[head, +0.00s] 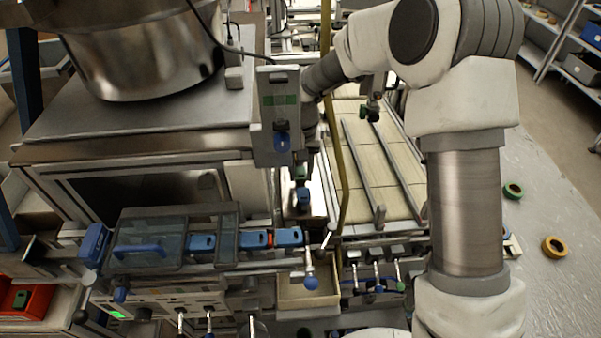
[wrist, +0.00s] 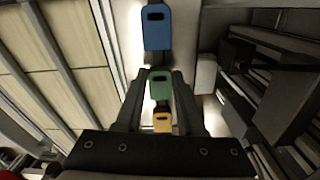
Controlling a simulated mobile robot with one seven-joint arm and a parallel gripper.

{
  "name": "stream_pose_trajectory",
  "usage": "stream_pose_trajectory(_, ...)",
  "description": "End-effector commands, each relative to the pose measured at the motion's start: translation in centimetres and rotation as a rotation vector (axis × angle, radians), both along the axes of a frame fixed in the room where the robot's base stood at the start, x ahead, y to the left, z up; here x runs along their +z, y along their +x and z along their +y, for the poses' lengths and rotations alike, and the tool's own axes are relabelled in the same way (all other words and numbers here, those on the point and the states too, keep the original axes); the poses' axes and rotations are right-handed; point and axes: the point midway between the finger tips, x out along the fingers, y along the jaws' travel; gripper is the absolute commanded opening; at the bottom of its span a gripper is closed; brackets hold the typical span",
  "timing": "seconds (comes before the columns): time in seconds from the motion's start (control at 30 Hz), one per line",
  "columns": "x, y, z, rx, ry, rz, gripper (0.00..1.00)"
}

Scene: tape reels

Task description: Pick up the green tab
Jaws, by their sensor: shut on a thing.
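The green tab (wrist: 160,86) has a dark slot and sits between the two fingers of my gripper (wrist: 160,76) in the wrist view. My gripper is shut on it. In the head view a small part of the green tab (head: 301,172) shows below my wrist, and the fingers there are mostly hidden. A blue tab (wrist: 156,27) lies just beyond the fingertips, in line with the green one. It also shows in the head view (head: 303,197). A yellow tab (wrist: 162,123) is nearer my palm, between the fingers.
A grey upright panel (head: 279,88) stands close left of my wrist. A slatted bed with metal rails (head: 362,170) lies to the right. A row of blue blocks (head: 201,243) and a levered machine front are below. An open beige bin (head: 308,299) is nearby.

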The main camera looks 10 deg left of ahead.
Motion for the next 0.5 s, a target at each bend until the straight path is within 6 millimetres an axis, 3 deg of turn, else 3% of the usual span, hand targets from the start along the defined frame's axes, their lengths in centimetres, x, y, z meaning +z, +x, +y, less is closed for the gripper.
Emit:
stream_pose_trajectory(0.07,0.02,0.01,0.00,0.000,0.000,0.000,0.00)
stream_pose_trajectory(0.5,0.53,0.06,0.01,0.000,0.000,-0.002,0.00)
